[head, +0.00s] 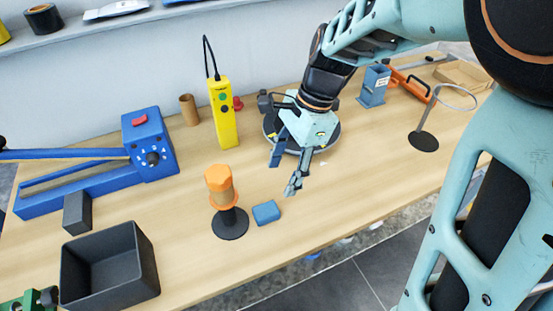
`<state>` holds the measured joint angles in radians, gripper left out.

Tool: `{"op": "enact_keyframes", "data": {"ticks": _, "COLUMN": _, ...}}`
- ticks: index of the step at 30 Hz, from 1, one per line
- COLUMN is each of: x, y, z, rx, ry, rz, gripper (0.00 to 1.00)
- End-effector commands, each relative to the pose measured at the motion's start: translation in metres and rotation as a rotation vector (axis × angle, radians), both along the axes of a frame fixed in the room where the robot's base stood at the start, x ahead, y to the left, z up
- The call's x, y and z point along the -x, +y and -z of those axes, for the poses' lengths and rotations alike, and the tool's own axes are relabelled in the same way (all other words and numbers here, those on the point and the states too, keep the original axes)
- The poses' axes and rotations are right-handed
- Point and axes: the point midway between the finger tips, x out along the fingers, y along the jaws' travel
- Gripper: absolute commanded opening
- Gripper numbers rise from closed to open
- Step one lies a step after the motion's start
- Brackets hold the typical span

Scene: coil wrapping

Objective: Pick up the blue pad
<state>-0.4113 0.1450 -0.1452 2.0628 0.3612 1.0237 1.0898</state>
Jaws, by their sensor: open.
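The blue pad (266,212) is a small block lying flat on the wooden table, just right of the black round base of a stand with an orange top. My gripper (284,176) is open, pointing down above the table, up and to the right of the pad in the head view. Its fingers are apart from the pad, and nothing shows between them. The pad is in full view.
The orange-topped stand (221,188) is close to the pad's left. A dark round turntable (330,134) is behind my gripper. Bare table lies right of the pad.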

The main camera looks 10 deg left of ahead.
Motion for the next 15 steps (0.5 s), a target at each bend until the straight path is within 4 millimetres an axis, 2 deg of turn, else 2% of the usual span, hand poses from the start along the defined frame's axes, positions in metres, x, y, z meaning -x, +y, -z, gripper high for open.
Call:
{"op": "enact_keyframes", "data": {"ticks": 3, "x": 0.009, "y": 0.004, "z": 0.003, "rx": 0.005, "ry": 0.028, "rz": 0.007, "gripper": 0.53}}
{"op": "enact_keyframes", "data": {"ticks": 10, "x": 0.016, "y": 0.014, "z": 0.038, "rx": 0.005, "ry": 0.032, "rz": 0.005, "gripper": 0.53}}
{"op": "enact_keyframes", "data": {"ticks": 15, "x": 0.018, "y": 0.018, "z": 0.052, "rx": 0.005, "ry": 0.027, "rz": 0.006, "gripper": 0.53}}
